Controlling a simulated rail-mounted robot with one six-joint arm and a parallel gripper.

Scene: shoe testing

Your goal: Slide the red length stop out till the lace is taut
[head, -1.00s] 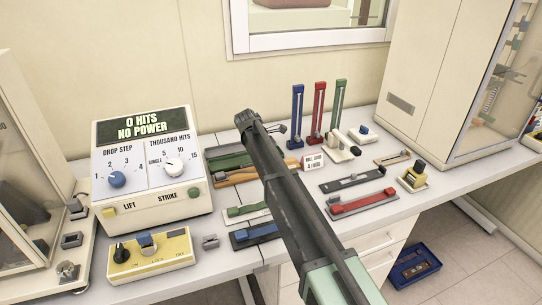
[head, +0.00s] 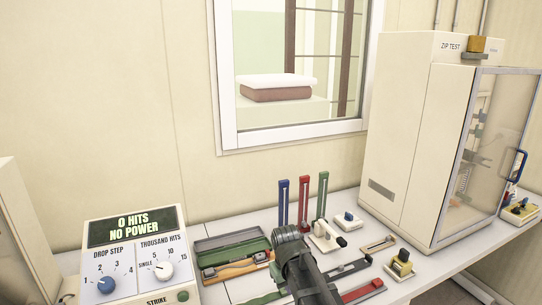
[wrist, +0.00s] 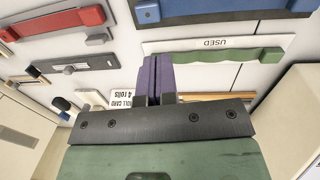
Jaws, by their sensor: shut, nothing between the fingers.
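My gripper (wrist: 158,80) is shut and empty in the wrist view, its purple fingers together above the bench. In the head view my arm covers the lower middle and the fingertips do not show. Several red parts show. A red strip (head: 304,205) stands upright at the back between a blue and a green one. A red bar (head: 362,291) lies on a tray at the lower right; a red bar also shows at the upper left of the wrist view (wrist: 65,20). I cannot tell which is the length stop, and I cannot make out a lace.
A green and orange tray (head: 232,252) lies left of my arm. The drop-step box (head: 130,262) stands at lower left, the zip test cabinet (head: 410,140) at right. A green bar (wrist: 228,55) on a "USED" holder lies near my fingers, with a blue bar (wrist: 230,7) beyond.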

